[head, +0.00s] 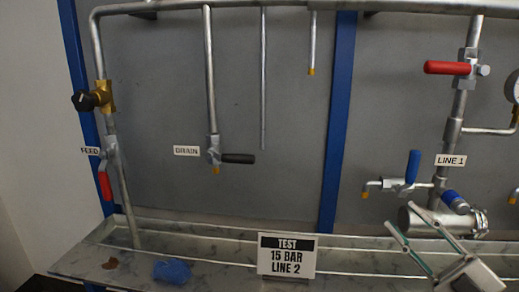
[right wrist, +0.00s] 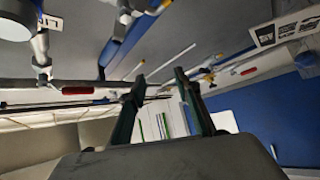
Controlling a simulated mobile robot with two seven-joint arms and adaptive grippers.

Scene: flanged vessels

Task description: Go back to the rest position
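My right gripper (head: 398,214) is at the lower right of the head view, in front of the silver cylindrical vessel (head: 428,222) under the LINE 1 label. Its two fingers point up and left and stand apart. In the right wrist view the gripper (right wrist: 160,77) also shows its dark fingers apart, with nothing between them. I cannot tell whether a finger touches the vessel. My left gripper is not in view.
A pipe rack with a red-handled valve (head: 447,68), blue-handled valve (head: 412,167) and black-handled drain valve (head: 237,158) stands ahead. A TEST 15 BAR LINE 2 sign (head: 287,256) and blue cloth (head: 172,271) are on the marbled ledge (head: 215,262).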

